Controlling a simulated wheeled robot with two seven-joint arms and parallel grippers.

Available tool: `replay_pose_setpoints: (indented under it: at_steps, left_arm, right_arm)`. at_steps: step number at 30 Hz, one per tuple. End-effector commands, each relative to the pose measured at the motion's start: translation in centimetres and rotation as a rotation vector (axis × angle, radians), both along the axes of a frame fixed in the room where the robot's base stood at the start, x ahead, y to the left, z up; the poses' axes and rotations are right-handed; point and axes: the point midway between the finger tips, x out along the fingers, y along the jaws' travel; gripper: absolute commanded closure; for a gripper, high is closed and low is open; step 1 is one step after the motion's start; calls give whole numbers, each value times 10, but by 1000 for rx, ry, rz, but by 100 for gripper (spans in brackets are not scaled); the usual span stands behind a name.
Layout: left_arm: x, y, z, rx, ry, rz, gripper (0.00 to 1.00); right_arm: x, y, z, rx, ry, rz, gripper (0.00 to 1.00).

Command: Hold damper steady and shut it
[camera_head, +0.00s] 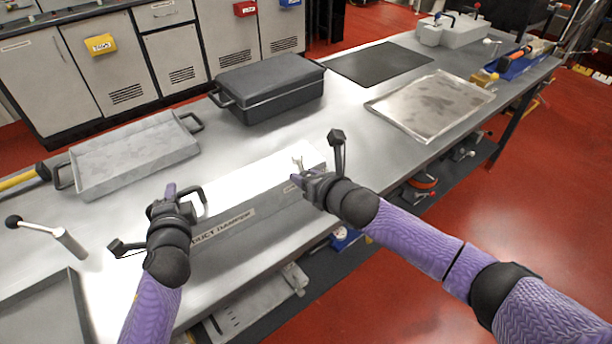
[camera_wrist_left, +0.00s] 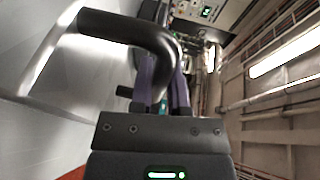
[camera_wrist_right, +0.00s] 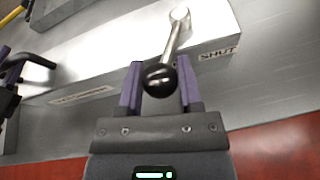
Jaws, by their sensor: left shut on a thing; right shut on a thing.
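The duct damper (camera_head: 262,182) is a long pale metal box on the bench, with a "DUCT DAMPER" label on its front. My left gripper (camera_head: 172,192) is shut on the black bar handle (camera_wrist_left: 125,28) at the box's left end. My right gripper (camera_head: 297,180) is at the right end, shut on the black ball knob (camera_wrist_right: 159,80) of the damper's metal lever (camera_wrist_right: 174,38). In the right wrist view the lever leans toward my fingers, beside a "SHUT" label (camera_wrist_right: 218,53) on the front face. In the head view my right gripper partly hides the lever.
Behind the damper are a grey tray (camera_head: 135,158) and a black lidded pan (camera_head: 268,88). A metal sheet tray (camera_head: 430,104) and dark mat (camera_head: 380,63) lie farther right. A loose ball-ended lever (camera_head: 45,232) stands at left. Bench is clear right of the damper.

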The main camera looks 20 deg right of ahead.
Motion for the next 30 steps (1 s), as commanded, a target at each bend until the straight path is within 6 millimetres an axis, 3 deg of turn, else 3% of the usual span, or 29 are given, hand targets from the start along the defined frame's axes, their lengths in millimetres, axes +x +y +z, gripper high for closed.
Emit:
replay_pose_setpoints:
  at_steps: [1,30]
  left_arm:
    - [-3,-1,-10,-1,23,0,100]
    - [-3,1,-10,1,23,4,100]
  right_arm:
    - [2,-1,3,0,-10,12,100]
    - [18,-47,3,-4,-14,503,100]
